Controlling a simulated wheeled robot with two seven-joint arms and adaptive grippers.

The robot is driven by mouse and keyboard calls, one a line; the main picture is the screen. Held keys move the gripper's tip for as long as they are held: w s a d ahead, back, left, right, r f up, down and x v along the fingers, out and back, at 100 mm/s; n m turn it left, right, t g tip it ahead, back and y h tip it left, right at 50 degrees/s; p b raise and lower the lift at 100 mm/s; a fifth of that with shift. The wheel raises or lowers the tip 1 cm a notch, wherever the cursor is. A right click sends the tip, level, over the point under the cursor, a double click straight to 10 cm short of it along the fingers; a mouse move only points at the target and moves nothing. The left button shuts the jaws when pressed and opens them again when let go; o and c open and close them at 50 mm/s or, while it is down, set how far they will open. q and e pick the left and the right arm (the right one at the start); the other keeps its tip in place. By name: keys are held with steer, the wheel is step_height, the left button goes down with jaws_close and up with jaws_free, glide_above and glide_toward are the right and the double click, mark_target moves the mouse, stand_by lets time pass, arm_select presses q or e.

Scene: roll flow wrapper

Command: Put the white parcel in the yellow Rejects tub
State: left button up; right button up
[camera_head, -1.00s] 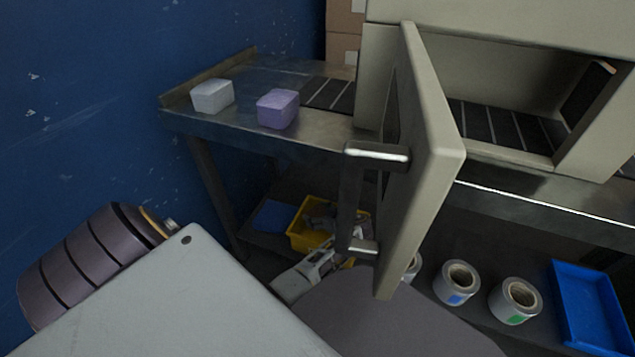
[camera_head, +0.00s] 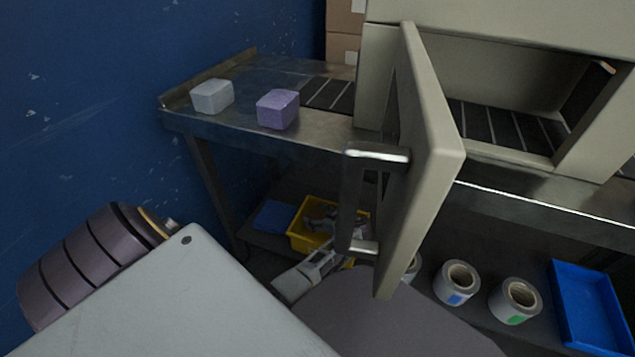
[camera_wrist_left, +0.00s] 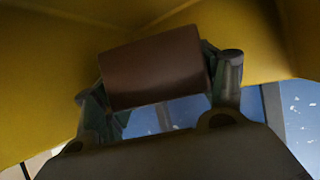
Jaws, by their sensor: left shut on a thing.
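The white parcel (camera_head: 212,97) sits at the left end of the steel table (camera_head: 310,133), with a purple parcel (camera_head: 277,109) to its right. The yellow tub (camera_head: 302,238) is on the lower shelf, partly hidden behind the open door's handle. My left gripper (camera_head: 328,216) reaches into the tub. In the left wrist view my left gripper (camera_wrist_left: 160,75) is shut on a brown block (camera_wrist_left: 155,68), with the tub's yellow walls (camera_wrist_left: 45,75) around it. The block is hard to make out in the head view. My right gripper is out of view.
The machine's open door (camera_head: 425,160) stands out in front, close to my left arm. A blue flat item (camera_head: 272,216) lies left of the tub.

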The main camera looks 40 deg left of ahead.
arm_select(q)
steer(key=o, duration=0.9)
steer(key=shift+r, duration=0.15)
steer(key=shift+r, duration=0.45)
steer(key=p+v, duration=0.3)
steer(key=v, duration=0.4)
steer(key=shift+d+r, duration=0.1)
steer(key=shift+d, duration=0.15)
